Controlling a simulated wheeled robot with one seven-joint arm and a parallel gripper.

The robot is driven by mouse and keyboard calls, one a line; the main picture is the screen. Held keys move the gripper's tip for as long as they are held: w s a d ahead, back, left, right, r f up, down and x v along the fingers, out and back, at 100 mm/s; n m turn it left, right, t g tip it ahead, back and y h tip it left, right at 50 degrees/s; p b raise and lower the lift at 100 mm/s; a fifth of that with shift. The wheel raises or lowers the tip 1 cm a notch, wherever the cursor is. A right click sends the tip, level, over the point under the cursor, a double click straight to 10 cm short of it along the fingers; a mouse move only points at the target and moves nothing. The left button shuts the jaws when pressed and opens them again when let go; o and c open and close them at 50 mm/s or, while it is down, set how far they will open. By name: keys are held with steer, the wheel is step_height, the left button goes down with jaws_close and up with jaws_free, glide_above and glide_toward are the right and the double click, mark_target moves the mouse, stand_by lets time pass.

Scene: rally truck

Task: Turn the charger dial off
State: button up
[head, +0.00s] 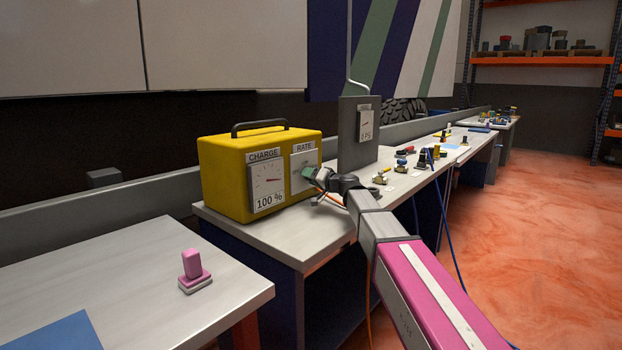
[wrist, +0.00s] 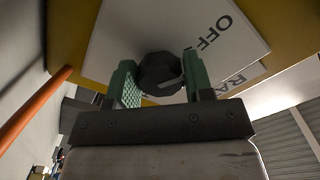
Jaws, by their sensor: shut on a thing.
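The yellow charger (head: 225,170) stands on a workbench, with a CHARGE gauge (head: 267,185) reading 100 % and a RATE panel (head: 304,158) to its right. In the head view my gripper (head: 312,174) is at the RATE panel and hides most of it, including the dial. In the wrist view the dark round dial (wrist: 158,72) sits between the green fingers of my gripper (wrist: 160,85), which are shut on it. The word OFF shows on the white plate (wrist: 200,25) beside the dial, upside down and slanted. The dial's exact setting is hard to tell.
A grey upright panel (head: 358,130) with a small gauge stands right of the charger. Several small parts lie along the bench (head: 402,178) beyond it. A pink block (head: 195,270) stands on the near table. An orange cable (wrist: 35,105) runs beside my gripper.

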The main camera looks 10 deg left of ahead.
steer(key=shift+f, duration=0.1)
steer(key=o, duration=0.9)
steer(key=shift+s+d, duration=0.1)
steer(key=shift+d, duration=0.05)
steer(key=v, duration=1)
steer(key=shift+s+d, duration=0.2)
